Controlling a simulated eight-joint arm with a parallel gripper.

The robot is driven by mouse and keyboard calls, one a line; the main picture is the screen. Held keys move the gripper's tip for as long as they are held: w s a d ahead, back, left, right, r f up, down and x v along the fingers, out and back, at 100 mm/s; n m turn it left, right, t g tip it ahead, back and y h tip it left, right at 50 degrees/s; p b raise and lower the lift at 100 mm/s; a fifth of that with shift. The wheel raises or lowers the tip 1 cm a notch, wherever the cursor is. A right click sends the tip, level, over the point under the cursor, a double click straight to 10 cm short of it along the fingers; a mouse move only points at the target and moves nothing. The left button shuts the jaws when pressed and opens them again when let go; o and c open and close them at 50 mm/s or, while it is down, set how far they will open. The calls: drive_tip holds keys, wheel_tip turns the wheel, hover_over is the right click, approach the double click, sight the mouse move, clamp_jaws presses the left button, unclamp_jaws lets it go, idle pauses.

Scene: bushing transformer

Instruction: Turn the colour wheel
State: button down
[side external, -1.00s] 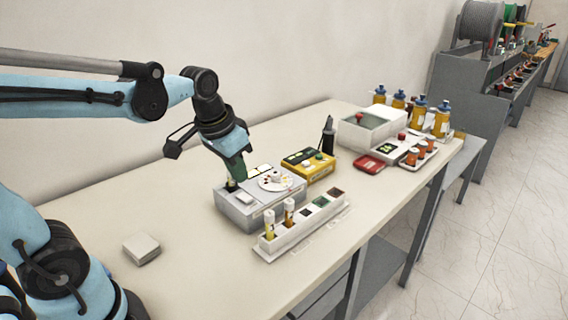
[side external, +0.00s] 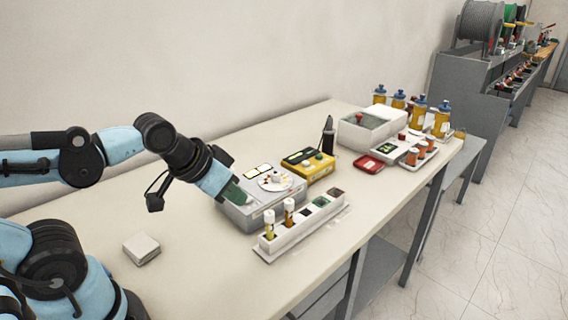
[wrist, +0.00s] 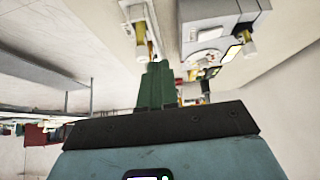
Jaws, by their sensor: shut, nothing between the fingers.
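The colour wheel (side external: 275,181) is a pale disc with coloured dots, set on top of a grey box (side external: 262,206) on the bench. My gripper (side external: 246,200) is tilted, reaching in from the left at the near left part of the box, a little short of the wheel. Its green fingers (wrist: 157,70) are together with nothing between them. I cannot tell whether they touch the box. In the wrist view the box (wrist: 222,14) shows at the upper right of the fingers, with a pale round part (wrist: 205,58) that seems to be the wheel. My gripper hides part of the box top.
A white rack (side external: 300,226) with two vials and coloured squares stands in front of the box. A yellow box (side external: 310,168) and a black upright tool (side external: 328,138) stand behind. A small pale block (side external: 141,247) lies at left; bare bench surrounds it.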

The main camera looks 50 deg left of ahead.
drive_tip(key=c, duration=1.7)
unclamp_jaws()
drive_tip(key=o, duration=0.3)
drive_tip(key=shift+w+r, duration=0.2)
drive_tip(key=shift+w, duration=0.05)
drive_tip(key=o, duration=0.5)
drive_tip(key=shift+w+a+r+n+g, duration=0.25)
drive_tip(key=shift+w+r+n, duration=0.05)
drive_tip(key=shift+w+r, duration=0.3)
drive_tip(key=shift+w+a+r+n+g, duration=0.2)
drive_tip(key=shift+w+r+n+g, duration=0.1)
drive_tip(key=shift+w+r, duration=0.2)
drive_tip(key=w+a+r+n+g, duration=0.2)
drive_tip(key=w+r+n, duration=0.1)
drive_tip(key=w, duration=0.3)
drive_tip(key=shift+w+a+r, duration=0.25)
drive_tip(key=shift+a+r, duration=0.05)
drive_tip(key=shift+r, duration=0.1)
drive_tip(key=n+g, duration=0.4)
drive_tip(key=n, duration=0.1)
hover_over(275, 172)
drive_tip(key=f, duration=0.2)
wheel_tip(275, 172, down, 12)
drive_tip(key=shift+d+r, duration=0.1)
drive_tip(key=shift+r, duration=0.15)
